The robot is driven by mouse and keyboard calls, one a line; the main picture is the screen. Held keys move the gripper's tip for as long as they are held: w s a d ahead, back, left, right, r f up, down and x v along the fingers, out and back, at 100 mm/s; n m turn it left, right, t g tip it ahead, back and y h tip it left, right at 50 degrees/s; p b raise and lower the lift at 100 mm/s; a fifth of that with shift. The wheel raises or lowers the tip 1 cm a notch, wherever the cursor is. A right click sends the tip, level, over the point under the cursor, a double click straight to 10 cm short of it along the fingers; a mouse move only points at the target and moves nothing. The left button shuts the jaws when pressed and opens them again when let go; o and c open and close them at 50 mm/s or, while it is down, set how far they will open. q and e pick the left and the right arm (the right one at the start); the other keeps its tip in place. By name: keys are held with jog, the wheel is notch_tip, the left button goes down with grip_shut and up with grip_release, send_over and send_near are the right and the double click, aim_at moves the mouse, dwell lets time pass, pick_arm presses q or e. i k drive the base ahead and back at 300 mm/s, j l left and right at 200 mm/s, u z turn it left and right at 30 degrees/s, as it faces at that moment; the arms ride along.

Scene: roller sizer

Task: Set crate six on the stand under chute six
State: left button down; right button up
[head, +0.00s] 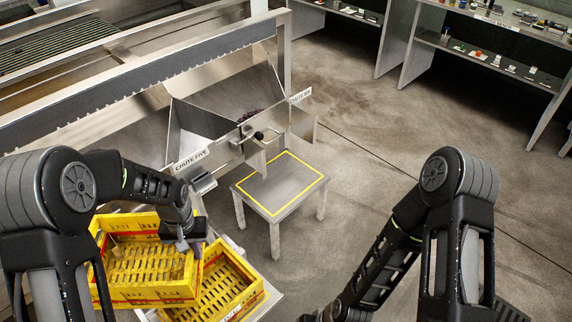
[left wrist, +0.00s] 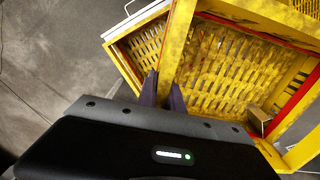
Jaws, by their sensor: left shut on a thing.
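The low grey stand (head: 245,196), its top outlined in yellow, stands empty below the chute (head: 302,124) labelled "CHUTE SIX". My left gripper (head: 183,244) is shut on the wall of a yellow slatted crate (head: 150,293); the left wrist view shows the fingers (left wrist: 163,90) on either side of its rim (left wrist: 178,50). This crate is slightly tilted and overlaps a second yellow crate (head: 248,296) at its right. I cannot read a number on either crate. My right arm enters from the right, but its gripper is out of frame.
The second crate rests on a pale surface (head: 272,300) at the bottom. Chute five (head: 190,161) juts out left of the stand. The floor (head: 375,165) right of the stand is clear. Shelving (head: 480,60) with small items stands at the back right.

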aim_at(280, 181)
jog(key=i+l, duration=0.15)
jog(key=l, duration=0.2)
jog(key=i+l, duration=0.2)
jog(key=l, duration=0.15)
jog(key=i+l, duration=0.15)
jog(key=l, duration=0.2)
jog(key=i+l, duration=0.15)
jog(key=l, duration=0.2)
jog(key=i+l, duration=0.15)
jog(key=l, duration=0.2)
jog(key=i+l+u, duration=0.1)
jog(key=l, duration=0.25)
jog(key=i+l, duration=0.25)
jog(key=l, duration=0.1)
